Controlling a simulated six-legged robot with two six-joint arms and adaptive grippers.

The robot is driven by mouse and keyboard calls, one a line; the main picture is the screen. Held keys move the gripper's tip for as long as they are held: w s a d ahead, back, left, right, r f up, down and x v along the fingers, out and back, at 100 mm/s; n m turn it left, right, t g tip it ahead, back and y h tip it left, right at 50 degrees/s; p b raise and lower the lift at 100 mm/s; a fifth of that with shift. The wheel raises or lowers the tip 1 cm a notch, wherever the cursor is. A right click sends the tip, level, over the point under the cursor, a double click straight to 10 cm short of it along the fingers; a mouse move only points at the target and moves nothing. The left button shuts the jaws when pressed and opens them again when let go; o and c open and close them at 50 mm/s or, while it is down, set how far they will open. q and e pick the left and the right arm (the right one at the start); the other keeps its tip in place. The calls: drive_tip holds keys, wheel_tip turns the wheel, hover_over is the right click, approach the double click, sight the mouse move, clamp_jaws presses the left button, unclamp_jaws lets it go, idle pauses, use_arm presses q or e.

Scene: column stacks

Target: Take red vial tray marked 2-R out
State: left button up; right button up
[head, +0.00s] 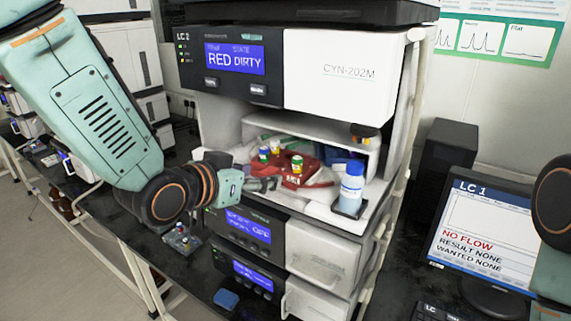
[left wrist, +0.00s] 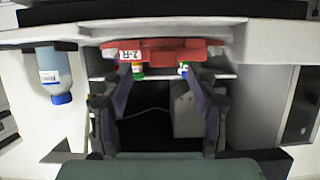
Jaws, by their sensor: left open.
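The red vial tray (head: 318,172) sits in the open bay of the instrument stack, with several capped vials (head: 297,164) in it. In the left wrist view, which looks upside down, the red tray (left wrist: 170,55) bears a white label reading 2-R (left wrist: 130,55). My left gripper (head: 264,184) reaches in from the left, just in front of the tray. In the left wrist view its two fingers (left wrist: 160,78) stand apart near the tray's front, with nothing seen gripped between them. Whether a fingertip touches the tray I cannot tell. My right gripper is out of view.
A bottle of blue liquid (head: 352,188) stands at the right of the bay, close to the tray; it also shows in the left wrist view (left wrist: 55,75). The upper module's display (head: 235,60) reads RED DIRTY. A monitor (head: 483,235) at the right reads NO FLOW.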

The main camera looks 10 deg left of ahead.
sight(264, 175)
use_arm(q)
drive_tip(key=shift+a+x, duration=0.15)
drive_tip(key=shift+x, duration=0.65)
drive_tip(key=shift+a+x, duration=0.2)
drive_tip(key=shift+x, duration=0.55)
drive_tip(key=shift+d, duration=0.15)
drive_tip(key=shift+s, duration=0.15)
drive_tip(key=shift+c, duration=1.2)
drive_tip(key=shift+f, duration=0.1)
drive_tip(key=c, duration=0.5)
clamp_jaws()
